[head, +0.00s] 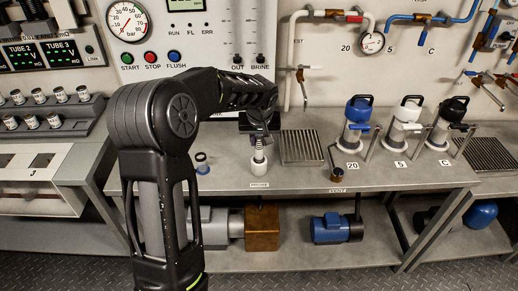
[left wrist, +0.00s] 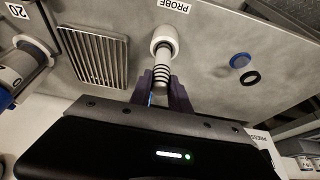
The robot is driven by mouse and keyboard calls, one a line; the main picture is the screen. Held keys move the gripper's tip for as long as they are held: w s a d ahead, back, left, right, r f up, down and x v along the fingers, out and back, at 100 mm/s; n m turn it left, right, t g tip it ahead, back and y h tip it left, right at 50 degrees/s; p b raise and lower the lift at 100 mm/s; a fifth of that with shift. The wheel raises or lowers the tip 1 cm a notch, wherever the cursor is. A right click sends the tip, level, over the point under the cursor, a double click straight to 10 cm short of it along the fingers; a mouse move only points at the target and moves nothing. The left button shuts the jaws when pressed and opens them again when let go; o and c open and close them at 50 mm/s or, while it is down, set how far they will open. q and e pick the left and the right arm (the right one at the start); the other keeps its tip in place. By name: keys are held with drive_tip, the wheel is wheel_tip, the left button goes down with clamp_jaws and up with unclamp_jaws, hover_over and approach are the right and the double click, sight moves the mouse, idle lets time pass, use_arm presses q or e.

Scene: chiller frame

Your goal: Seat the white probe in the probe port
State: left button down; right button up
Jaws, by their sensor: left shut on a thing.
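My left gripper (head: 259,137) is low over the bench, pointing down, and is shut on the probe (head: 259,151). In the left wrist view its dark fingers (left wrist: 166,96) close around the probe (left wrist: 161,72), a pale shaft with dark rings. The probe port (head: 259,166) is a short white upright socket behind the PROBE label. In the left wrist view the port's round white rim (left wrist: 163,33) lines up with the probe's far end. The probe's tip is hidden, and I cannot tell how deep it sits. My right gripper is not in view.
A slotted drain grate (head: 301,147) is on the other side. Several handled canisters (head: 358,118) stand farther right. The gauge panel (head: 193,40) rises behind.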

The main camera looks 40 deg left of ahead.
sight(259, 147)
use_arm(q)
wheel_tip(259, 147, down, 3)
drive_tip(key=shift+r+b, duration=0.1)
drive_tip(key=shift+b, duration=0.35)
drive_tip(key=shift+f, duration=0.25)
drive_tip(key=c, duration=1.2)
unclamp_jaws()
drive_tip(key=shift+r, duration=0.1)
drive_tip(key=shift+r, duration=0.55)
drive_tip(key=b+v, duration=0.1)
drive_tip(key=v, duration=1)
